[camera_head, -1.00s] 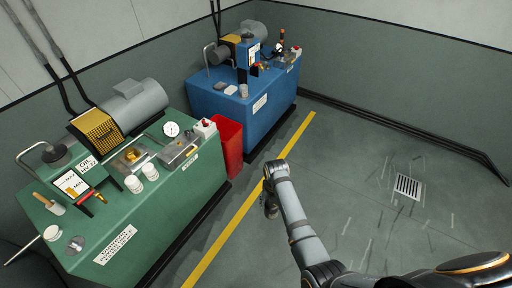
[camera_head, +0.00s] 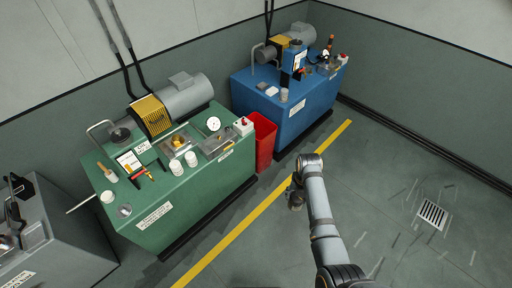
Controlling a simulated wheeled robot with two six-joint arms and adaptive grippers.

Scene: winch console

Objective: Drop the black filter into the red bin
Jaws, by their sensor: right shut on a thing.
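The red bin (camera_head: 264,142) stands on the floor between the green console (camera_head: 200,199) and the blue console (camera_head: 290,118); its open top faces up. My right gripper (camera_head: 295,200) hangs over the floor near the yellow line, lower right of the bin in the picture and apart from it. It is shut on a small dark thing, which I take to be the black filter; it blends with the dark fingers, so its outline is unclear. My left gripper is out of view.
A yellow floor line (camera_head: 240,228) runs along the consoles. A grey cabinet (camera_head: 50,240) stands at the lower left.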

